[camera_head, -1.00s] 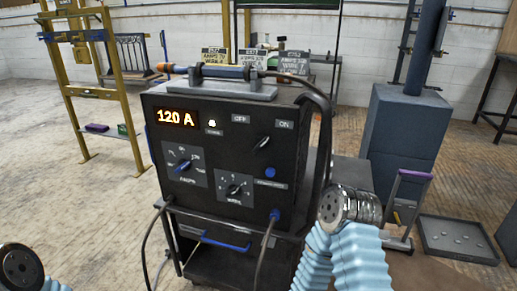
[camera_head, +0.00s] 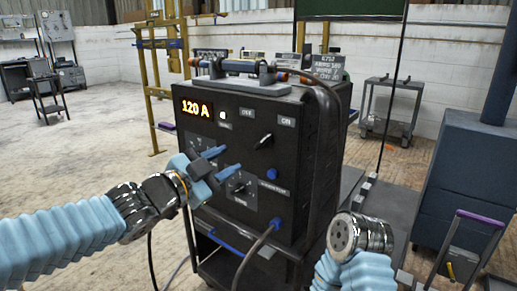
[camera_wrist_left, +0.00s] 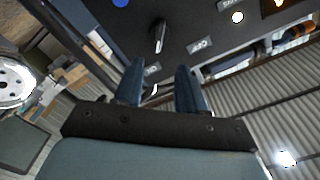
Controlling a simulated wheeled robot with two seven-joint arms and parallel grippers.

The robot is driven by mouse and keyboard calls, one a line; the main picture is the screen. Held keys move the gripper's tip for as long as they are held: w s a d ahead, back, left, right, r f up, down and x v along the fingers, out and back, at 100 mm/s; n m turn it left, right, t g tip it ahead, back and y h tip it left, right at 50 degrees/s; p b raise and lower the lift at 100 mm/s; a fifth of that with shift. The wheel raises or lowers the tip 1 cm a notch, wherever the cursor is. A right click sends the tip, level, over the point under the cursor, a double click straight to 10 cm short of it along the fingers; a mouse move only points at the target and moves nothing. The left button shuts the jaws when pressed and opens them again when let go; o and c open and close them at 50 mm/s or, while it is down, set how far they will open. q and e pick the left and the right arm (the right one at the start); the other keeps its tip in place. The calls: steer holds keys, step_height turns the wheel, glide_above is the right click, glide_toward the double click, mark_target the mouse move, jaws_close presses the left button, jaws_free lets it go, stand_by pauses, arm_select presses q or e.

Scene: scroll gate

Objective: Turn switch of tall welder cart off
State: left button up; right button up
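The welder cart (camera_head: 225,130) stands in front of me, its dark front panel lit with "120 A". Its power switch (camera_head: 264,141) is a black lever-like knob at the panel's upper right, below the OFF and ON labels. The knob tilts up to the right, towards ON. A white lamp beside the display glows. My left gripper (camera_head: 233,157) is open and empty in front of the panel, left of the switch. In the left wrist view, the switch (camera_wrist_left: 160,36) lies beyond the open blue fingers, apart from them. My right gripper is not visible; only part of that arm shows.
A cable plugs into the panel's lower right socket (camera_head: 275,224). A blue handle bar (camera_head: 222,242) runs below the panel. A torch lies on the cart's top. A blue-grey cabinet (camera_head: 465,185) and a purple-handled cart stand to the right. Floor at left is open.

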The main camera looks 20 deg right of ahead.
mark_target(260, 143)
arm_select(q)
steer(key=p+x, duration=0.1)
steer(key=x, duration=1.1)
steer(key=shift+w+f, duration=0.15)
jaws_close()
